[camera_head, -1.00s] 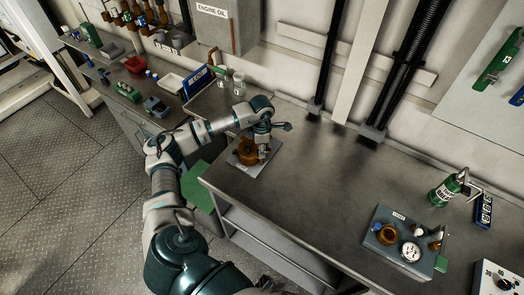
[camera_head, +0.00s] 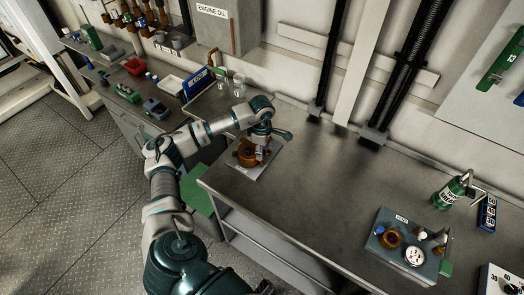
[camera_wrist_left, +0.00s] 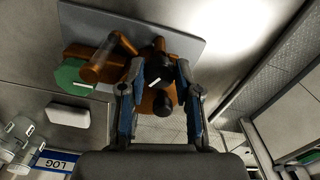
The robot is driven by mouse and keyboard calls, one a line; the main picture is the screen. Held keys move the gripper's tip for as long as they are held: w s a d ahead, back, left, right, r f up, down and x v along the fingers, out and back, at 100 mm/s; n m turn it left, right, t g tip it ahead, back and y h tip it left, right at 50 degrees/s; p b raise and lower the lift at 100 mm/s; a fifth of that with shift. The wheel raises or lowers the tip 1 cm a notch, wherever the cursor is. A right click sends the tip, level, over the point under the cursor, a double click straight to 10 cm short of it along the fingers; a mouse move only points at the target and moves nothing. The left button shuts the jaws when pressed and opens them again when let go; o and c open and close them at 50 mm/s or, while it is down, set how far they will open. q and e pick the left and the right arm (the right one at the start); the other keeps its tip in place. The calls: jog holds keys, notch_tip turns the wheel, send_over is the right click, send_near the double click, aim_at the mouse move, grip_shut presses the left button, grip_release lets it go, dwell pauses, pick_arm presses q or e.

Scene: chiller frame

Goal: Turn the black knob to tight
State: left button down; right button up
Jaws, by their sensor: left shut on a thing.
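The black knob (camera_wrist_left: 158,73) with a white mark shows between the two fingers of my left gripper (camera_wrist_left: 160,66) in the left wrist view. The gripper is shut on it from both sides. The knob sits on an orange-brown fitting (camera_wrist_left: 95,68) fixed to a grey plate (camera_wrist_left: 190,40). In the head view my left gripper (camera_head: 262,153) reaches down onto the brown fitting (camera_head: 246,154) on its plate (camera_head: 272,160) at the bench's left end. The knob is hidden there by the gripper. No right gripper shows.
The steel bench (camera_head: 330,165) is clear right of the plate. A grey gauge box (camera_head: 402,245) and a green bottle (camera_head: 450,192) stand farther right. A blue box (camera_head: 197,83) and glass jars (camera_head: 238,82) stand behind.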

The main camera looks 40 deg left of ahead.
pick_arm(q)
jog(key=shift+w+a+r, duration=0.15)
jog(key=c, duration=1.2)
grip_release()
jog(key=shift+o, duration=0.5)
jog(key=shift+a, duration=0.1)
notch_tip(320, 180, up, 12)
jog(key=shift+f, duration=0.25)
